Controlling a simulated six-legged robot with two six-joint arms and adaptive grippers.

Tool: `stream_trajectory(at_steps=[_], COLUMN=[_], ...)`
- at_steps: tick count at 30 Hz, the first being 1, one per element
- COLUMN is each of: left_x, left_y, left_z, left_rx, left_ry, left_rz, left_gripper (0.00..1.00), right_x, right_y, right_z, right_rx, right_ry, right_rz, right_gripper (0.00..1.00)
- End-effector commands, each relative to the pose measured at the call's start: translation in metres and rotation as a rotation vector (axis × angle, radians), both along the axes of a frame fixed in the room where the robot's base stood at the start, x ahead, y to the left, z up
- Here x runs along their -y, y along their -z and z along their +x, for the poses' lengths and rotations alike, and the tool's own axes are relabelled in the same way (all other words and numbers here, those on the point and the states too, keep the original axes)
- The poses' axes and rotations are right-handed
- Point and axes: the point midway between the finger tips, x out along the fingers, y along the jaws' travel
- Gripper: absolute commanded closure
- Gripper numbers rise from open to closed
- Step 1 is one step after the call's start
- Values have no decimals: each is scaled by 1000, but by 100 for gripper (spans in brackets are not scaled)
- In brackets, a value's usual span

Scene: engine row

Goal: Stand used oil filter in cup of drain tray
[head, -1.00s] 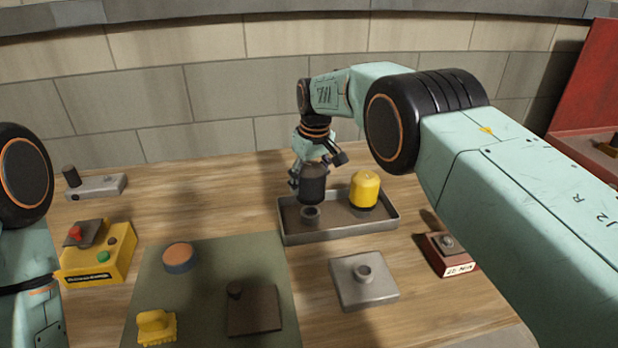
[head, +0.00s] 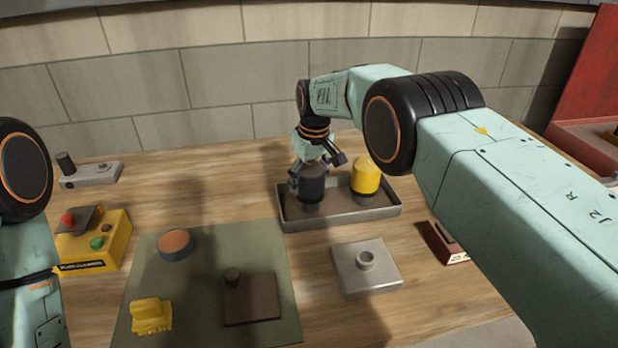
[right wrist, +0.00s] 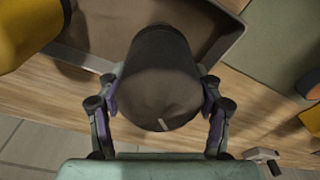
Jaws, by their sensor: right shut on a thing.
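The used oil filter is a dark, near-black cylinder (head: 312,187). It stands upright at the left part of the drain tray (head: 340,221), a shallow grey tray with a brown floor. The cup under it is now hidden by the filter. My right gripper (head: 317,165) is shut on the filter from above. In the right wrist view the filter (right wrist: 160,80) sits between both fingers (right wrist: 160,100). A yellow filter (head: 366,180) stands in the right part of the tray. My left gripper is out of view; only part of the left arm shows.
A grey plate with a round stub (head: 367,278) lies in front of the tray.

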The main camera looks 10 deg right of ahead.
Motion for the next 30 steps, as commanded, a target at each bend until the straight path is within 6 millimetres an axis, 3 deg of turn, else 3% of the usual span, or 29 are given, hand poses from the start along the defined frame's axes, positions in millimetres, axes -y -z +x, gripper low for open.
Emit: stream_trajectory(at_steps=[10,11,12,20,30], left_x=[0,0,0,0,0], left_y=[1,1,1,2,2], left_z=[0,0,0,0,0], left_rx=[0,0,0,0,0], left_ry=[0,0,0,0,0], left_rz=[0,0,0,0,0], left_gripper=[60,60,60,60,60], right_x=[0,0,0,0,0], right_y=[1,1,1,2,2], right_z=[1,1,1,0,-1], right_rx=[3,3,3,1,-1], right_ry=[0,0,0,0,0], right_rz=[0,0,0,0,0], right_gripper=[69,33,29,7,7])
